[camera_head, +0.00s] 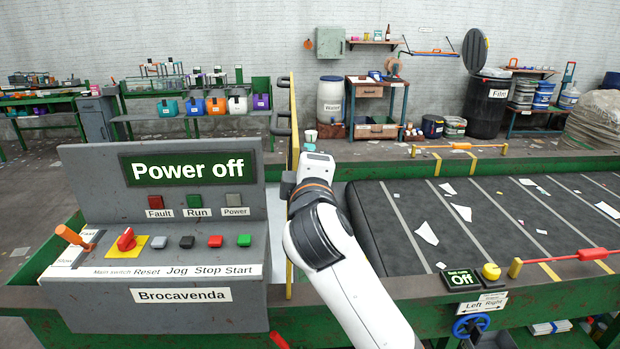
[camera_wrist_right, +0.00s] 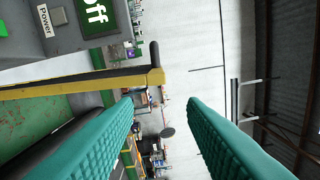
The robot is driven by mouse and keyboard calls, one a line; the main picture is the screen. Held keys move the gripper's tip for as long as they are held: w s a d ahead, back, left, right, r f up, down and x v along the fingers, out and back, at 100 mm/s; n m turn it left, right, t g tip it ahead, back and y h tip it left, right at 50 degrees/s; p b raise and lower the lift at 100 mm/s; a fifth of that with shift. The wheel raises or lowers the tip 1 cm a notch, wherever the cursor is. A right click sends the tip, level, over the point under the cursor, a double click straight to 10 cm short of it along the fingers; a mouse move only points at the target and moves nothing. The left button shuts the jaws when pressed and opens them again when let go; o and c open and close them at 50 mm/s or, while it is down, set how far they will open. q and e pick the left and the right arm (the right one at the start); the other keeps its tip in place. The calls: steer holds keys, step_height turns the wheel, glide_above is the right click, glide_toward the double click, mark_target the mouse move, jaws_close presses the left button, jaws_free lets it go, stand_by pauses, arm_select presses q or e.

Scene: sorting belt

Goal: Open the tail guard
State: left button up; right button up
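A tall yellow-edged panel (camera_head: 293,100), which appears to be the tail guard, stands upright between the control desk and the belt's left end. It is seen nearly edge-on, with dark grey handles (camera_head: 282,108) on its left side. Its yellow edge (camera_wrist_right: 80,87) crosses the left of the right wrist view. Contact with the panel cannot be told. My left gripper is out of view.
The control desk (camera_head: 90,310) stands left, with a "Power off" display (camera_head: 188,168), a red main switch (camera_head: 127,240) and several buttons. The dark belt (camera_head: 400,225) lies right with scraps on it.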

steer(key=shift+s+d+p, duration=0.1)
steer(key=shift+s+p, duration=0.45)
steer(key=shift+s, duration=2.3)
steer(key=shift+p, duration=0.3)
